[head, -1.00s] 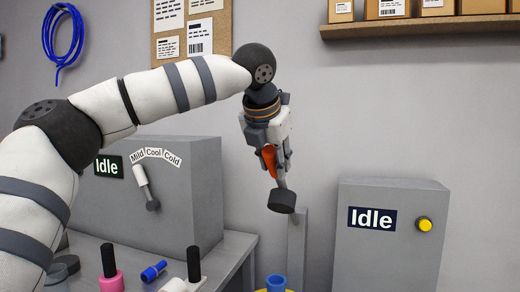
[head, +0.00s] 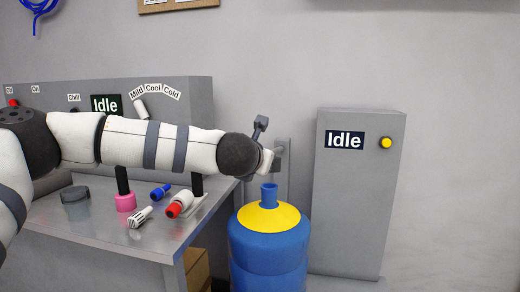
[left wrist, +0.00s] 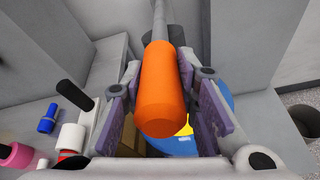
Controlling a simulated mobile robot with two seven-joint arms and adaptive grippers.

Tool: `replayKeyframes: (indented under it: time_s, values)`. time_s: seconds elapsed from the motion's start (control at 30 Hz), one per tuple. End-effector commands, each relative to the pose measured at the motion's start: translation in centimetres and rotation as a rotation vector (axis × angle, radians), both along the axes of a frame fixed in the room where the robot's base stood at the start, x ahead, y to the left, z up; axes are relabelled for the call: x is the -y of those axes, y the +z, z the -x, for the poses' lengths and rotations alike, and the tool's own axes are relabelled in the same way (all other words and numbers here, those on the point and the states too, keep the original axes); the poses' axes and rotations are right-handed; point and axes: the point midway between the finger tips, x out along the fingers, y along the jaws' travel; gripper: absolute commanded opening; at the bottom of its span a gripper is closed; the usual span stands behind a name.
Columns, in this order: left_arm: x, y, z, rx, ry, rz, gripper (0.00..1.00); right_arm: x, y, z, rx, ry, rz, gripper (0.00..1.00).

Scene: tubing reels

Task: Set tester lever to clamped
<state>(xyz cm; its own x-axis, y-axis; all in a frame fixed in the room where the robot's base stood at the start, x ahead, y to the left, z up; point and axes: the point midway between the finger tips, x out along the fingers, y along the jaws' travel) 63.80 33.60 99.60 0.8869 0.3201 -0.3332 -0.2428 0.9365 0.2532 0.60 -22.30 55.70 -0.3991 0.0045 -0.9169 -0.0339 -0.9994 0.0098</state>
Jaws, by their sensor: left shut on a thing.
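The tester lever has an orange handle (left wrist: 160,95) on a grey rod (left wrist: 160,22), seen in the left wrist view. My left gripper (left wrist: 162,84) is shut around the orange handle, with purple finger pads on both sides of it. No lever position label is readable. My right gripper is not in view.
A blue bottle with a yellow shoulder (head: 268,250) stands just below my left wrist. A grey box with an Idle screen (head: 360,215) stands at right. A metal bench (head: 100,235) at left bears several small tubes, under a grey cabinet (head: 195,98) with another Idle screen.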

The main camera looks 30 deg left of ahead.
Motion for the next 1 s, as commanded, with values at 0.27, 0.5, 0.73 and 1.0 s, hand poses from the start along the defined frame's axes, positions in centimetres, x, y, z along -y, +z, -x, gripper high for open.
replayKeyframes:
  time_s: [0.27, 0.5, 0.73, 1.0]
  values:
    - [0.2, -6.7, 0.3, 0.124, -0.001, -0.041, 0.0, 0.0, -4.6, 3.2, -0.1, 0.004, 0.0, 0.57]
    - [0.2, -8.0, 0.4, 0.185, -0.001, -0.059, 0.0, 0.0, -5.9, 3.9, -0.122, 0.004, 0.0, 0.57]
    - [0.2, -8.2, 0.4, 0.196, 0.0, -0.063, 0.0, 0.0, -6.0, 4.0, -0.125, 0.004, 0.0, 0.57]
    - [0.2, -8.5, 0.5, 0.189, -0.001, -0.062, 0.32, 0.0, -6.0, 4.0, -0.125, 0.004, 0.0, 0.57]
